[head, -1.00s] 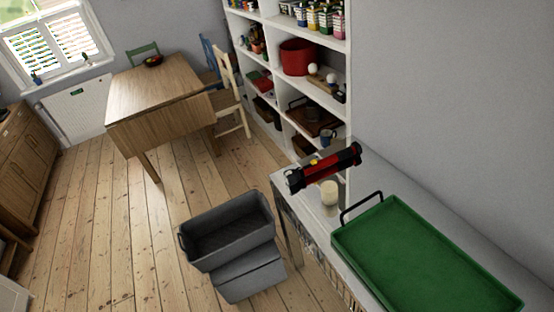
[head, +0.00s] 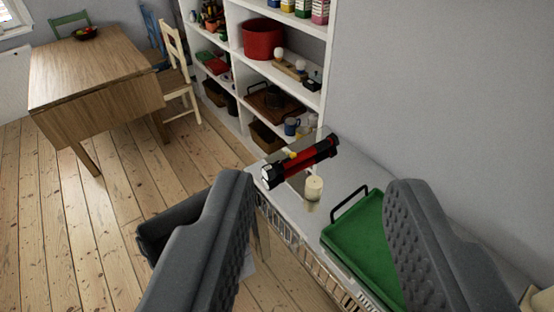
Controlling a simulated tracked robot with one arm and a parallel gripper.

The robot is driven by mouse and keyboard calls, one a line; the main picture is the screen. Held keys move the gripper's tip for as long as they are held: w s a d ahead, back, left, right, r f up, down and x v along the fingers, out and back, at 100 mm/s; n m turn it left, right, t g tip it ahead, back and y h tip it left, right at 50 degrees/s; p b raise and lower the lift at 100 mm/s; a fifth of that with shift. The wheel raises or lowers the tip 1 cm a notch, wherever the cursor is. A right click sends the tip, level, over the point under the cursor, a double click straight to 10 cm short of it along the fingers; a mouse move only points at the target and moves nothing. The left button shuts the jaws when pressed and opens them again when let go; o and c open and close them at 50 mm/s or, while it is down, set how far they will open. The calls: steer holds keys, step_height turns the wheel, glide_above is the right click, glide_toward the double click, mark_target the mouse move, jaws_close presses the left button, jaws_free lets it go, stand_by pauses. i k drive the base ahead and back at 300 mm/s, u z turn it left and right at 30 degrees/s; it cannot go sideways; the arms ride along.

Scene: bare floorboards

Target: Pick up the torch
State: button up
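The torch (head: 312,157), red in the middle with black ends, lies at a slant at the far end of the white bench (head: 273,205). A yellow spot shows on its upper side. Whether it rests directly on the bench top or on something under it, I cannot tell. My gripper (head: 320,178) is open, with its two dark grey fingers wide apart and nothing between them. The torch lies beyond the fingertips, in line with the gap between them and left of its middle.
A pale candle (head: 314,187) stands just in front of the torch. A green tray (head: 345,243) with a black handle lies nearer on the bench, partly behind the right finger. White shelves (head: 236,82) stand behind. A grey bin (head: 160,232) is partly hidden by the left finger.

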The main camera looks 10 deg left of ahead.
mark_target(269, 171)
steer(key=u, duration=0.55)
steer(key=i, duration=1.6)
steer(key=z, duration=0.6)
steer(key=i, duration=0.4)
steer(key=z, duration=0.35)
